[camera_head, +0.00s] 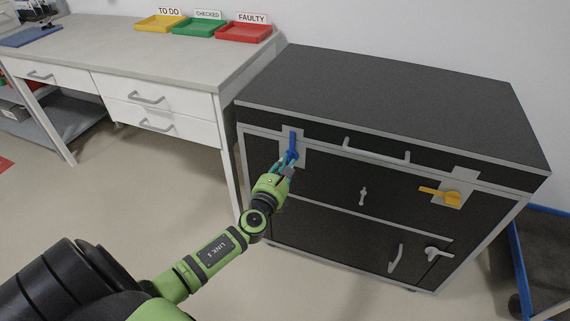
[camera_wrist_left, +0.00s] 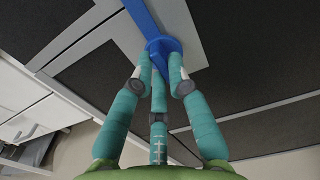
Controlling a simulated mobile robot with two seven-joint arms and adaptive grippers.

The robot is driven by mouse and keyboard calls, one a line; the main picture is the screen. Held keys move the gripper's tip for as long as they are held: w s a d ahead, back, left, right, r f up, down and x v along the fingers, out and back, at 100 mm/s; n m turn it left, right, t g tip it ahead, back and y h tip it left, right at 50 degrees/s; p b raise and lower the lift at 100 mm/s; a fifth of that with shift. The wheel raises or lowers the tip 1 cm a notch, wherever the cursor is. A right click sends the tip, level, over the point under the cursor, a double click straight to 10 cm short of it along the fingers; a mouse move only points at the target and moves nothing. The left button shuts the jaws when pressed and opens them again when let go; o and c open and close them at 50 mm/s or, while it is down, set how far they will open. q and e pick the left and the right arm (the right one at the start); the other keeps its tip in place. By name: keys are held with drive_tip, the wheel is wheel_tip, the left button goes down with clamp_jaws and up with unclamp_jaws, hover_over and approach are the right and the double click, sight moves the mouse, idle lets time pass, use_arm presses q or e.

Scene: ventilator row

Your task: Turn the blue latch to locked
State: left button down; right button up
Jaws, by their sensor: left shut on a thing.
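The blue latch (camera_head: 292,146) is on a light grey plate at the upper left of the black cabinet's front. Its handle stands close to vertical in the head view. My left gripper (camera_head: 287,168) is at the latch's lower end. In the left wrist view, the teal fingers (camera_wrist_left: 160,75) are shut on the round blue part of the latch (camera_wrist_left: 163,45), with the blue bar running up from it. The fingers hide part of the latch. My right gripper is not in view.
The black cabinet (camera_head: 400,110) also carries a yellow latch (camera_head: 440,195) at right, a long grey handle (camera_head: 376,151) and small grey knobs. A white-drawered bench (camera_head: 110,60) with yellow, green and red trays (camera_head: 243,32) stands at left. Open floor lies in front.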

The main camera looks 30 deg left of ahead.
use_arm(q)
drive_tip(key=c, duration=1.2)
unclamp_jaws()
drive_tip(key=v, duration=1.2)
